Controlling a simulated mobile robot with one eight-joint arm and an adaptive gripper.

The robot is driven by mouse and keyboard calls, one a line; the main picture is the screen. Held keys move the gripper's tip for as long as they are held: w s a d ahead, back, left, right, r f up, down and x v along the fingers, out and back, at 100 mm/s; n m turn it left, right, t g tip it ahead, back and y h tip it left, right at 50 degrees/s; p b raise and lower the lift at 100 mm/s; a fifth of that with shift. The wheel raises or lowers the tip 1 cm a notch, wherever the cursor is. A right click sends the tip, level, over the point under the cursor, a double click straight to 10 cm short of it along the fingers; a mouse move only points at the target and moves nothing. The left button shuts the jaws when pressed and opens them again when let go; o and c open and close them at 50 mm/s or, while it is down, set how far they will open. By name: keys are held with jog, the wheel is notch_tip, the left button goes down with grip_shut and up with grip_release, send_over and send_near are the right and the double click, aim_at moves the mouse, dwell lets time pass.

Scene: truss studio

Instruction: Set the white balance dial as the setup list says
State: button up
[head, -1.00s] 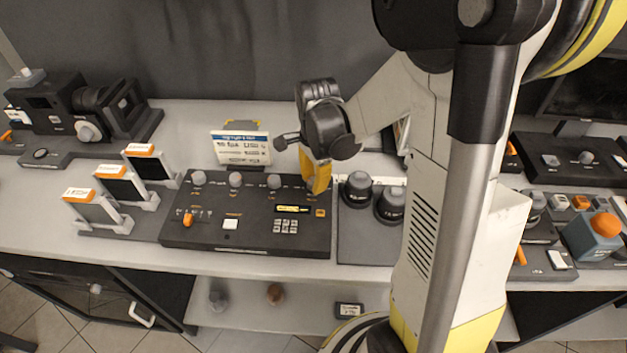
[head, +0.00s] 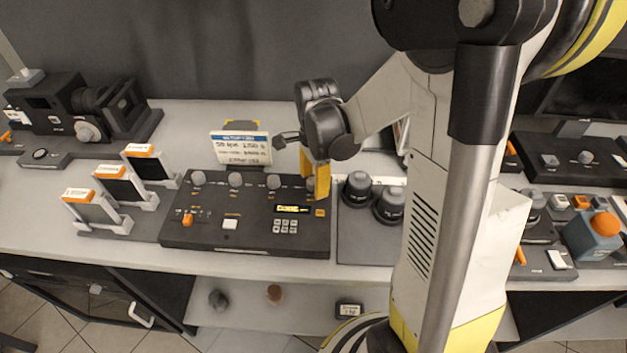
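The dark control panel (head: 180,234) lies on the bench with a row of grey dials (head: 235,180) along its back edge. My gripper (head: 316,190), with yellow-orange fingers, points down at the panel's back right corner, at the right end of that row. A grey dial there is mostly hidden by the fingers, and I cannot tell whether they touch or grip it. The dial labels are too small to read, so I cannot tell which is white balance. The setup list (head: 241,150) is a white card with a blue header standing behind the panel; its lines are unclear.
Two dark round knobs or caps (head: 390,204) stand just right of the panel. Several framed cards in stands (head: 97,212) are at the left, and a camera-like device (head: 105,112) is at the far left. My arm hides the bench right of centre.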

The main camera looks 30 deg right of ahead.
notch_tip(320, 180, up, 12)
jog(key=shift+s, duration=0.3)
dwell(0.6)
jog(key=s+a+r+n+t, duration=0.3)
jog(key=s+a+n+t, duration=0.3)
jog(key=n, duration=1.2)
jog(key=shift+s+a+n, duration=0.4)
jog(key=shift+s+a, duration=1.4)
jog(key=shift+s, duration=0.3)
